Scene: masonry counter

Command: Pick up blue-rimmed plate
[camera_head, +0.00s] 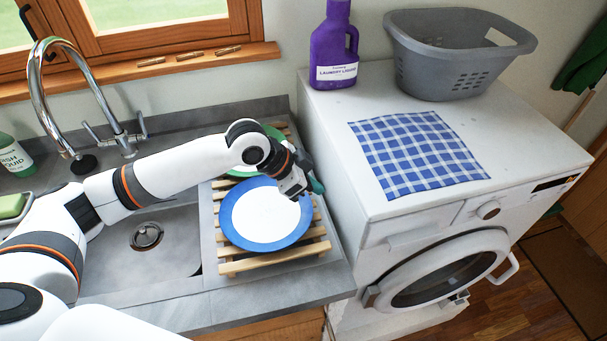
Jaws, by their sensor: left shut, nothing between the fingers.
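The blue-rimmed plate (264,216) has a white middle and a wide blue rim. It lies on a slatted wooden rack (275,262) at the right end of the sink counter. My left arm reaches in from the left across the sink, and its gripper (308,191) is over the plate's upper right edge. The gripper is shut and holds nothing; whether it touches the plate I cannot tell. A green-rimmed plate (273,133) shows partly behind my left arm at the back of the rack. My right gripper is not in view.
The sink (150,262) and a chrome tap (40,90) are at left. A washing machine (330,130) stands right of the rack, with a blue checked cloth (415,153), purple laundry bottle (335,45) and grey basket (455,60) on top.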

